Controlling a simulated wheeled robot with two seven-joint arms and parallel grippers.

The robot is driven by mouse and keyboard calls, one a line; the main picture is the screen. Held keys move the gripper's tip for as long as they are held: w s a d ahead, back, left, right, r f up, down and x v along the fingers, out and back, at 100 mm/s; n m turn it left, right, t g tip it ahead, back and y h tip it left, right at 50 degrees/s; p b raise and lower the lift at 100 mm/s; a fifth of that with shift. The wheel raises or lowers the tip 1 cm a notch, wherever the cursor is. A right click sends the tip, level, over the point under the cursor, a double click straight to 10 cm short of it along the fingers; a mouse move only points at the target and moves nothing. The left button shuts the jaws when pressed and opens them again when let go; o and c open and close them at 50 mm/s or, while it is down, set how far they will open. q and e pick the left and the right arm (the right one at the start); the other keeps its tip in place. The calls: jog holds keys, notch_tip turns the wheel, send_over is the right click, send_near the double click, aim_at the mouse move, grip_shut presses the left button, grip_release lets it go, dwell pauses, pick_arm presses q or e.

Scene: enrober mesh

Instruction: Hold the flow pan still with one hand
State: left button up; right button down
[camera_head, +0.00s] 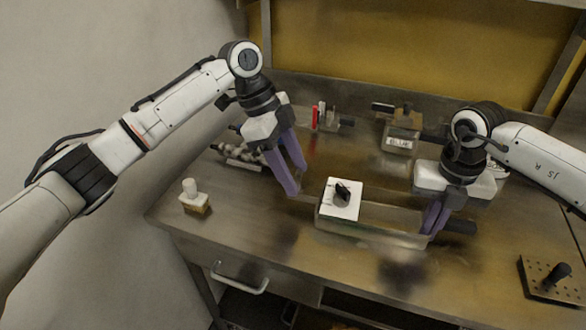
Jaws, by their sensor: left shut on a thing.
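The flow pan (385,239) is a long, shallow metal tray lying on the steel bench. A white block (340,207) with a small black piece on top sits at its left end. My left gripper (298,181) has its purple fingers pointing down at the pan's left end. It is shut on what seems to be that end; the front finger hides the contact.
A white-topped stamp-like object (195,196) stands at the left front. A labelled box (401,134) and a red item (315,117) stand behind. A dark perforated plate (549,279) with a peg lies at the right front. The front middle of the bench is clear.

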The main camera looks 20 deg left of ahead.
pick_arm(q)
jog(key=shift+n, duration=0.4)
jog(key=n+t, duration=0.1)
jog(key=n, duration=0.2)
jog(key=shift+s+n+t, duration=0.15)
jog(key=shift+n+t, duration=0.15)
jog(key=n, duration=0.2)
jog(key=n+t+y, duration=0.1)
jog(key=n, duration=0.1)
jog(key=shift+s+d+y, duration=0.15)
jog(key=shift+y, duration=0.15)
jog(key=n+t+y, duration=0.1)
jog(key=n, duration=0.4)
jog(key=shift+d, duration=0.15)
jog(key=shift+d+n+y, duration=0.1)
jog(key=shift+n+y, duration=0.9)
jog(key=shift+n, duration=1.3)
jog(key=o, duration=1.1)
jog(key=shift+c, duration=0.2)
